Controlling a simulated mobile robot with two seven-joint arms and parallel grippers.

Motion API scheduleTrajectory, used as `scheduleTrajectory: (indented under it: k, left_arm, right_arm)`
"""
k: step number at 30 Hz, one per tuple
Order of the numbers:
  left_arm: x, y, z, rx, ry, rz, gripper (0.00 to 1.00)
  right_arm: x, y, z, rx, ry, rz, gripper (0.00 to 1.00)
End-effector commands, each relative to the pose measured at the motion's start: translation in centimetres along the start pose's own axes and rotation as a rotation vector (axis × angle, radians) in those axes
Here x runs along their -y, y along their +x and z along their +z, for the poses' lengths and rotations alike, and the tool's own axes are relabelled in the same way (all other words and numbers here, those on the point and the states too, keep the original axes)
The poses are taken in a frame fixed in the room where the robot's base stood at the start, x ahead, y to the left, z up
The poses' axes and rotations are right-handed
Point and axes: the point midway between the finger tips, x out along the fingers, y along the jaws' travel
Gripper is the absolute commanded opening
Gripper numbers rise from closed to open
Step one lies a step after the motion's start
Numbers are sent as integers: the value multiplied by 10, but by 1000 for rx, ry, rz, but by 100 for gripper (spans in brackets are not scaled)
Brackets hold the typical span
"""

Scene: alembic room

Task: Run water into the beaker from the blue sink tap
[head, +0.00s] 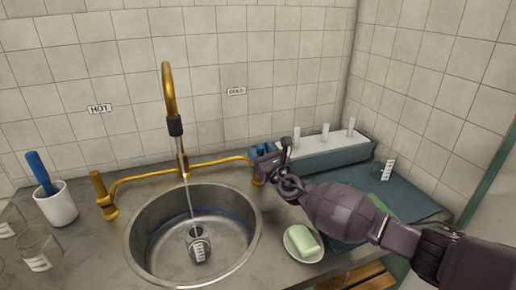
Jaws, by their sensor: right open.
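The brass tap (169,90) rises behind the round steel sink (138,232) and ends in a black nozzle. A thin pale stream of water (190,203) runs from it down toward the beaker. The small clear beaker (201,250) with white markings is in the sink near its middle; its water level is too small to tell. The blue tap handle (262,148) is at the right end of the brass pipe, below the COLD label. My right gripper (272,155) is open at this handle, and partly hides it; contact cannot be told. My left gripper is not in view.
A soap dish (290,246) with green soap (305,240) sits right of the sink, under my right arm. A white cup (58,207) and glass beakers (38,248) stand left. A grey rack (320,150) with white pegs is at the back right.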

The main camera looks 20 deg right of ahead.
Motion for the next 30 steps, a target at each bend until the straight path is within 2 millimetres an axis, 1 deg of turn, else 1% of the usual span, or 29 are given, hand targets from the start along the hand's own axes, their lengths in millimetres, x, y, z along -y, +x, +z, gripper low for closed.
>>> scheduleTrajectory:
  k: [1,9,15,21,30]
  left_arm:
    - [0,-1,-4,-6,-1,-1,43]
    - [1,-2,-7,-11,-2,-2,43]
    - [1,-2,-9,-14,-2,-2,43]
    - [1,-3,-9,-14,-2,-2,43]
    - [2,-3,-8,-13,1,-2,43]
  right_arm:
    - [1,-9,3,1,0,-1,52]
    - [0,-55,1,0,-1,0,52]
    - [1,-79,1,0,-2,0,52]
    - [0,-88,1,1,-2,0,52]
    - [0,-89,1,0,-2,0,52]
